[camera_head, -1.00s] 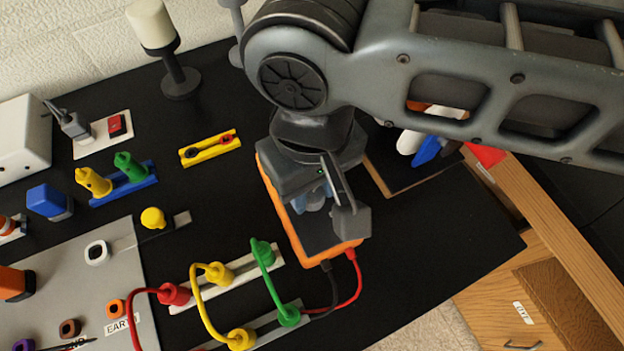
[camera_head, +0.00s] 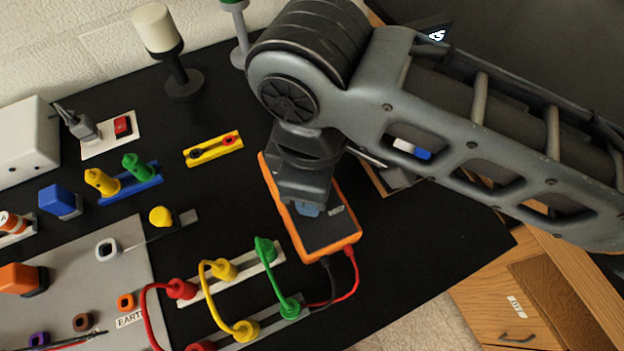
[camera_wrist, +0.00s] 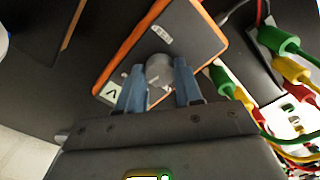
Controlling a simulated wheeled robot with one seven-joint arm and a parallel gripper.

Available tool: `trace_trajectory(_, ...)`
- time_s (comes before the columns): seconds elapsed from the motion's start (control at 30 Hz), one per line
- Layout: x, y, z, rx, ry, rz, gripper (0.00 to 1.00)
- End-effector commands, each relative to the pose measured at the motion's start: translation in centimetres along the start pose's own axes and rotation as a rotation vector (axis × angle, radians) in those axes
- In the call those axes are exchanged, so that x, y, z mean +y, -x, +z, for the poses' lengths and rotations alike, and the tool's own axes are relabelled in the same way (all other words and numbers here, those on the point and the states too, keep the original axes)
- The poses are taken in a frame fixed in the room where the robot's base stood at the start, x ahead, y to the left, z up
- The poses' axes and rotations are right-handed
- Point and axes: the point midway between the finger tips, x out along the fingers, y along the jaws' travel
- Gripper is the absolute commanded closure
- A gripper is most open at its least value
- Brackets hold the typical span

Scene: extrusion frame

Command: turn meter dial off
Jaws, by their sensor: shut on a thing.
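The meter (camera_head: 330,228) is an orange-edged box with a dark face, lying on the black table at the middle of the head view. It also shows in the wrist view (camera_wrist: 187,32). Its round grey dial (camera_wrist: 158,70) sits between my gripper's blue fingertips in the wrist view. My gripper (camera_wrist: 157,88) is shut on the dial, one finger on each side. In the head view my gripper (camera_head: 308,208) points down onto the meter's face and hides the dial. A small label with a "V" (camera_wrist: 112,93) shows beside the left finger.
Black and red leads (camera_head: 352,275) leave the meter's near end. Green, yellow and red plug cables (camera_head: 235,300) stand close to its left. A yellow two-socket strip (camera_head: 213,149) lies behind left. Bare black table (camera_head: 430,230) lies to the right.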

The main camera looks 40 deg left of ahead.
Motion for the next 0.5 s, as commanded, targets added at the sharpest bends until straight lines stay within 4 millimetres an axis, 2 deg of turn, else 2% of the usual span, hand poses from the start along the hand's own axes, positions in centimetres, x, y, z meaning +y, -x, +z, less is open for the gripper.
trace_trajectory(0.5,-0.04,-0.11,-0.04,0.001,0.491,0.000,0.95)
